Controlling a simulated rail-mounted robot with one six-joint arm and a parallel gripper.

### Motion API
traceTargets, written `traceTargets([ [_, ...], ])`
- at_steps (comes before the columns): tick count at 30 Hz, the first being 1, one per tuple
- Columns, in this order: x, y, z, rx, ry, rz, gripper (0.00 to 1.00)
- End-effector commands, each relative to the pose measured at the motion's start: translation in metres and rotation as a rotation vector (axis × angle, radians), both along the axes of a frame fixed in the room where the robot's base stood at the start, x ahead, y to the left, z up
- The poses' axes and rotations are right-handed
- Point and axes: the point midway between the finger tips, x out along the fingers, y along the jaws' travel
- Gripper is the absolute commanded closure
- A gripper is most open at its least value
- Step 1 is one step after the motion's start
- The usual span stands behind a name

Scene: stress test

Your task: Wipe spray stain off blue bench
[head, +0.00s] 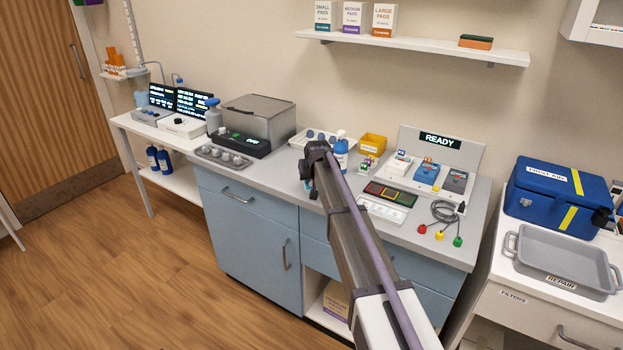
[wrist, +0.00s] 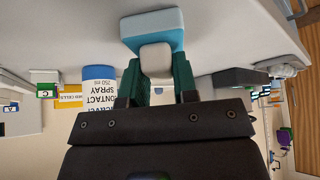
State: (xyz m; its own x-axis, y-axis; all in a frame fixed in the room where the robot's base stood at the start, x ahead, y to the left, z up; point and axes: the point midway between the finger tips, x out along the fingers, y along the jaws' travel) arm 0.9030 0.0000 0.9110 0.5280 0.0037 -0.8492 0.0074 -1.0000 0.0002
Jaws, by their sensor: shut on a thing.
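The blue bench (head: 250,227) has blue fronts and a grey top, which also shows in the wrist view (wrist: 230,35). My gripper (head: 308,183) is over the bench's front edge, left of the contact spray bottle (head: 341,158). In the wrist view my gripper (wrist: 155,80) is shut on a blue-and-white block (wrist: 153,32), which looks like a sponge. I cannot tell whether the block touches the bench top. The spray bottle (wrist: 100,92) shows upside down beside my fingers. I see no stain; my arm and the block hide part of the top.
A READY console (head: 440,150), a coloured strip (head: 390,194) and cables (head: 443,212) occupy the bench's right. A yellow bin (head: 372,144) and a tray of round items (head: 315,138) stand behind. A metal box (head: 258,118) and a flat tray (head: 222,156) are left.

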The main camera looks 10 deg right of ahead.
Motion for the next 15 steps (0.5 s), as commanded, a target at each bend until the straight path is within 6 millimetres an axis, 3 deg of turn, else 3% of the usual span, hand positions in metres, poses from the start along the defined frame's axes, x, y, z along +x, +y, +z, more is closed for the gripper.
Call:
traceTargets([
  [9, -0.024, -0.026, 0.001, -0.002, 0.004, -0.002, 0.95],
  [15, -0.026, -0.028, 0.001, -0.001, 0.004, -0.002, 0.95],
])
